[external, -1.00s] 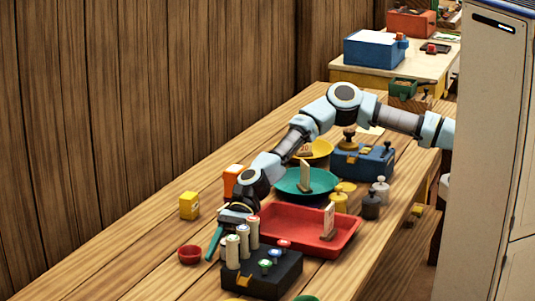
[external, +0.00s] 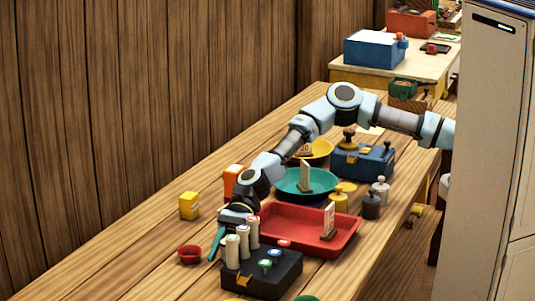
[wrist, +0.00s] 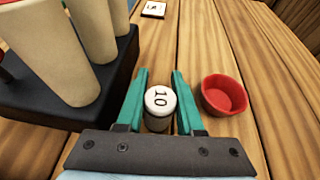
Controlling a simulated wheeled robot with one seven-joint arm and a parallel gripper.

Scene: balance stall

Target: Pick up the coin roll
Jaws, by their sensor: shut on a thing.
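In the wrist view, a pale coin roll (wrist: 160,101) stands upright between the two teal fingers of my gripper (wrist: 159,78), with "10" on its round white top. The fingers are shut on its sides. Its lower part is partly hidden by my gripper. In the external view, my gripper (external: 215,247) points down beside the left side of a black rack (external: 275,279). Several other pale rolls (external: 243,242) stand upright in that rack. The rack and its rolls also show at the left of the wrist view (wrist: 45,40).
A small red bowl (wrist: 224,95) stands close to the right finger. A red tray (external: 345,250) lies behind the rack, with a teal dish (external: 285,187) beyond. A yellow box (external: 189,206) stands toward the wall. Bare table lies at front left (external: 120,265).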

